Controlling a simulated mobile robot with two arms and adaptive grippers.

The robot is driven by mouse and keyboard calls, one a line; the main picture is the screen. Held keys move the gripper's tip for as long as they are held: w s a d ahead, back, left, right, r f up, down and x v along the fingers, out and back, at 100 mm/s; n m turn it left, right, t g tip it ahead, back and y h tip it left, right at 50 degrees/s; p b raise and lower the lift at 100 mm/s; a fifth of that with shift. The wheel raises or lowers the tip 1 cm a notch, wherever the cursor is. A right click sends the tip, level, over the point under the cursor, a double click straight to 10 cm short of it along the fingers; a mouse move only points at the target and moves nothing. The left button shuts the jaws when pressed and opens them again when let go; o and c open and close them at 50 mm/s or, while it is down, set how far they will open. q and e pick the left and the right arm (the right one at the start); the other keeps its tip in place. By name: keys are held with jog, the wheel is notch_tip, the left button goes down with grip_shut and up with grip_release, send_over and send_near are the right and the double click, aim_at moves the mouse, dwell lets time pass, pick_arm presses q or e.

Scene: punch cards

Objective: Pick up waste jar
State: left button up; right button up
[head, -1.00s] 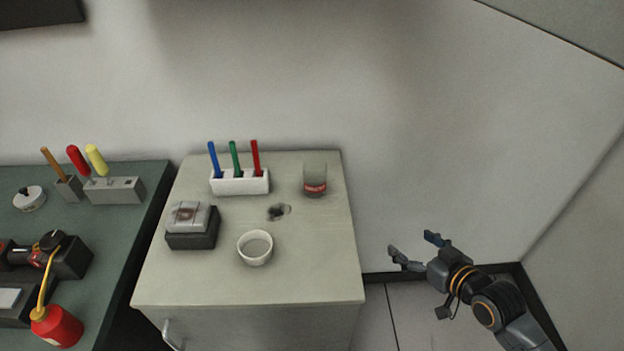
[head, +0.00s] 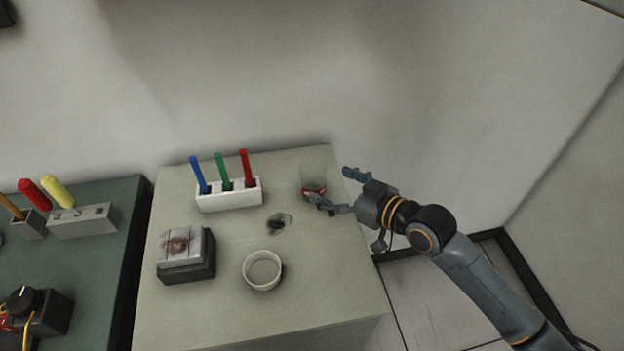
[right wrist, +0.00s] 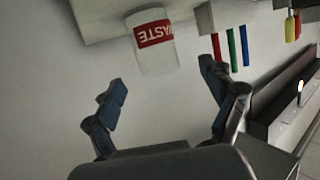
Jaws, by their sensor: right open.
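The waste jar (head: 313,179) is a clear jar with a red band, standing near the back right corner of the pale cabinet top. In the right wrist view the jar (right wrist: 155,42) shows upside down, with white letters on its red label. My right gripper (head: 332,188) is open and empty, just right of the jar, one finger in front of the jar's lower part in the head view. In the right wrist view the jar is ahead of the two spread fingers (right wrist: 160,92), roughly between their lines and apart from them. My left gripper is not in view.
A white holder (head: 229,199) with blue, green and red pens stands left of the jar. A dark smudge (head: 278,224), a white round bowl (head: 262,270) and a box-like block (head: 186,255) are nearer. A green bench (head: 98,250) stands left.

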aim_at(321, 179)
jog(key=shift+w+a+f, duration=0.15)
jog(key=shift+w+a, duration=0.35)
jog(key=shift+w+a+f, duration=0.1)
jog(key=shift+w+a, duration=0.05)
jog(key=shift+w+a+f+p, duration=0.1)
jog(key=shift+w+a+p, duration=0.25)
jog(key=shift+w, duration=0.1)
jog(key=x, duration=0.3)
jog(key=shift+w+f+p, duration=0.15)
jog(key=shift+w+p, duration=0.2)
jog(key=shift+p, duration=0.05)
jog(key=shift+w+a+f, duration=0.1)
jog(key=shift+w+a, duration=0.05)
jog(key=shift+a, duration=0.1)
jog(key=shift+c, duration=0.4)
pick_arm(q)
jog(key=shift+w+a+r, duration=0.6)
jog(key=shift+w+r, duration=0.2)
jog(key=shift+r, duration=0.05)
pick_arm(e)
jog(key=c, duration=1.3)
